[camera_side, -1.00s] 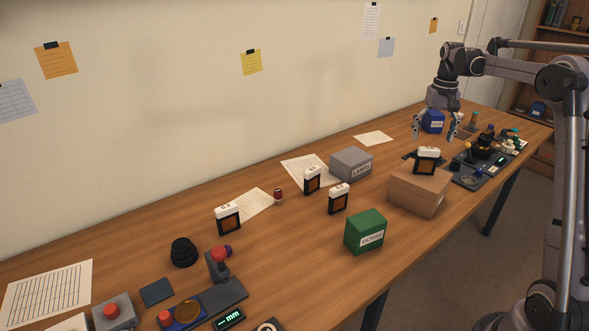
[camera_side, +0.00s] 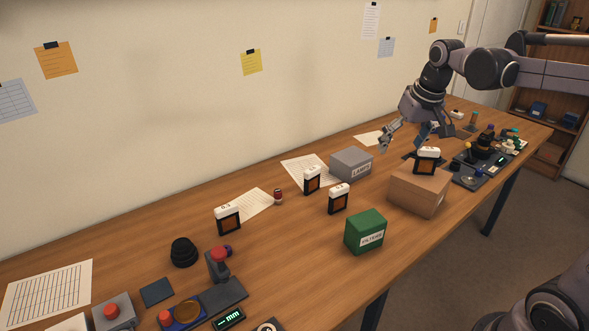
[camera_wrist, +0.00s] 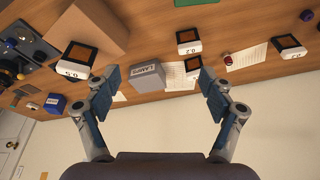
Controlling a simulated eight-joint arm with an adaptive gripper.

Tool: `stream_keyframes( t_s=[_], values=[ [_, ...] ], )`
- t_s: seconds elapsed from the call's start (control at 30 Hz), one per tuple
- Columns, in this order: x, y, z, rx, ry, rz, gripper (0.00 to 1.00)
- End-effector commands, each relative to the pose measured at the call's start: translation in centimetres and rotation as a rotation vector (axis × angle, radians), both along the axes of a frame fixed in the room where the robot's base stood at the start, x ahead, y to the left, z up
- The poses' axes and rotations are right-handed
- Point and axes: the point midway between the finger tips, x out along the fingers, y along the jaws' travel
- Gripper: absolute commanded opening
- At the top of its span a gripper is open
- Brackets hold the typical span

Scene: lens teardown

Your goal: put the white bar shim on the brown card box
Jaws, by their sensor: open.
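Several dark-framed shims with orange panes and white top bars stand on the table, so I cannot single out one by look. In the side view one (camera_side: 228,217) is at left, two (camera_side: 312,180) (camera_side: 338,198) are mid-table. Another (camera_side: 427,161), marked 0.5 in the wrist view (camera_wrist: 73,66), appears to stand on the back of the brown card box (camera_side: 418,197). That box also shows at the wrist view's top left (camera_wrist: 100,25). My gripper (camera_side: 404,139) is open and empty, above the table behind and left of the box; its fingers frame the grey box in the wrist view (camera_wrist: 158,82).
A grey LAMPS box (camera_side: 350,163) stands left of the brown box, and a green FILTERS box (camera_side: 365,232) in front. Trays with tools (camera_side: 482,160) crowd the far right.

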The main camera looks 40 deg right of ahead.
Motion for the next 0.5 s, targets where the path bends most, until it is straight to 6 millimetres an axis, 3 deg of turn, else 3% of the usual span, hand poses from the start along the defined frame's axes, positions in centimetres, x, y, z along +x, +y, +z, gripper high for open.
stream_keyframes(
  t_s=[0.03, 0.2, 0.4, 0.5],
  values=[
    [-1.0, 1.9, -0.5, -0.010, -0.026, 0.042, 0.82],
    [-4.1, 6.9, -2.4, -0.040, -0.122, 0.165, 0.82],
    [-7.5, 11.2, -5.4, -0.063, -0.224, 0.294, 0.82],
    [-8.6, 12.4, -6.6, -0.068, -0.261, 0.335, 0.82]
  ],
)
